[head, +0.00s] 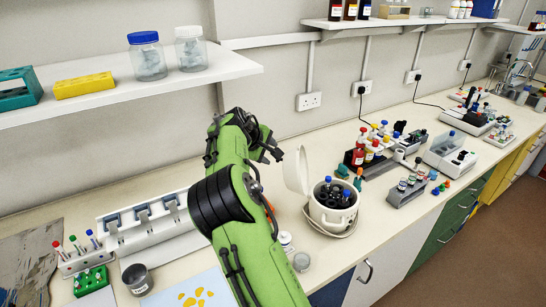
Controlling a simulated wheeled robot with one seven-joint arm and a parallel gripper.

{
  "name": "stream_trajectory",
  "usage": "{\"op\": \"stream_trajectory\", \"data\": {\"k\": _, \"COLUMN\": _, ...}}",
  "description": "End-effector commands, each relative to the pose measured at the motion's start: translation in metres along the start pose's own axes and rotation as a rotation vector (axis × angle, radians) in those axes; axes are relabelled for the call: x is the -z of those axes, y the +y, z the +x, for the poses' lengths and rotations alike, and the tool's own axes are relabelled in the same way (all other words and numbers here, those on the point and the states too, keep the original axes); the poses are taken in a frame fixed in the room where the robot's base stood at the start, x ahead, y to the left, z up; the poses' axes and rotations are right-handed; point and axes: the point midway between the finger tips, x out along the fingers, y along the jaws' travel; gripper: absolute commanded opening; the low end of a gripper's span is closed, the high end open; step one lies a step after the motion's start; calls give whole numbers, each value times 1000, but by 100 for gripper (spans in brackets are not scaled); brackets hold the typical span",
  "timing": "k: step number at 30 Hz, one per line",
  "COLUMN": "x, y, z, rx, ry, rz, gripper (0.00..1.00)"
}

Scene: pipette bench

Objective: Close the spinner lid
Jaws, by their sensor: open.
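The spinner (322,219) is a round white device on the bench, right of my arm. Its white lid (297,170) stands raised, nearly upright, at the spinner's back left. Dark slots and a couple of blue-capped tubes show inside the open bowl. My gripper (274,152) is open, a small dark shape at the far end of my green arm. It appears left of the lid and apart from it in the picture. Its fingers are small and partly hidden by the arm, and nothing is seen between them.
Right of the spinner stand racks of red and dark bottles (366,155) and a grey tube rack (405,190). A white multi-slot holder (150,228) is left of my arm. A small jar (301,262) stands near the front edge. A shelf (120,92) overhangs the left.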

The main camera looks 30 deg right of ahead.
Motion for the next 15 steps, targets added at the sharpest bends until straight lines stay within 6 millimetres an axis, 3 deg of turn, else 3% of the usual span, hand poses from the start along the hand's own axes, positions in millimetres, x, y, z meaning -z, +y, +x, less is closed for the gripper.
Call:
{"op": "stream_trajectory", "data": {"k": 3, "x": -1, "y": 1, "z": 29, "rx": 1, "ry": -4, "rz": 1, "gripper": 50}}
{"op": "stream_trajectory", "data": {"k": 7, "x": -1, "y": 1, "z": 52, "rx": 0, "ry": -2, "rz": 1, "gripper": 50}}
{"op": "stream_trajectory", "data": {"k": 15, "x": 0, "y": 0, "z": 64, "rx": 0, "ry": 1, "rz": 2, "gripper": 50}}
